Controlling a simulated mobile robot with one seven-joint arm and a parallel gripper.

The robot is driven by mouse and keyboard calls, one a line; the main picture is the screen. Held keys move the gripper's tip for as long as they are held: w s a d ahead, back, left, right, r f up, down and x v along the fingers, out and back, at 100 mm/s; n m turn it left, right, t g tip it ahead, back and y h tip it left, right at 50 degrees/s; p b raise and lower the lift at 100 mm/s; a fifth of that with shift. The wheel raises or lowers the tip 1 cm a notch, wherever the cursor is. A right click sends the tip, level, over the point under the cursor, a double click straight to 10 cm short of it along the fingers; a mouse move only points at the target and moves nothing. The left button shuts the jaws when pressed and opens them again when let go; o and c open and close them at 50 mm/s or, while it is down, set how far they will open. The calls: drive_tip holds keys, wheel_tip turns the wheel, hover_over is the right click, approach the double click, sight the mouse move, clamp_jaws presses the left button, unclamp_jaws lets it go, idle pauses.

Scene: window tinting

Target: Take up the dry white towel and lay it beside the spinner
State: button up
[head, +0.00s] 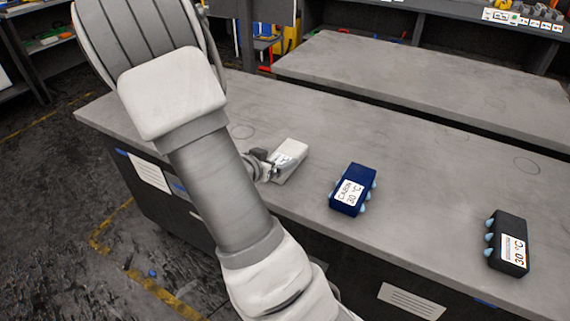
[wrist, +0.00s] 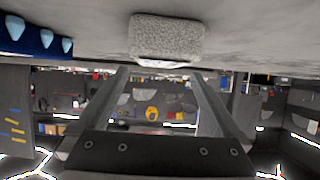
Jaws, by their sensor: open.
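The white towel (head: 290,158) is a folded, block-like bundle on the grey workbench, with a label on its near side. In the wrist view the towel (wrist: 165,36) looks fuzzy and pale, straight ahead of the fingertips. My gripper (head: 268,168) is at its left end, partly hidden by my arm. In the wrist view my gripper (wrist: 160,72) has its two fingers wide apart with nothing between them. The towel lies just beyond the tips; whether they touch it I cannot tell. I cannot make out a spinner in either view.
A dark blue block (head: 353,189) labelled 30 °C, with light blue knobs, stands right of the towel. A black block (head: 508,243) with a 30 °C label is farther right. The workbench (head: 430,165) is bare between and behind them. A second bench (head: 420,85) stands behind.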

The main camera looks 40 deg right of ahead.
sight(285, 155)
drive_tip(key=b+x, duration=0.1)
drive_tip(key=x, duration=0.1)
drive_tip(key=b+x, duration=0.1)
drive_tip(key=x, duration=0.2)
drive_tip(key=shift+s+a+f, duration=0.1)
drive_tip(key=shift+s+f, duration=0.05)
drive_tip(key=shift+f, duration=0.1)
drive_tip(key=shift+d+f, duration=0.1)
drive_tip(key=shift+d, duration=0.25)
drive_tip(key=c, duration=1.2)
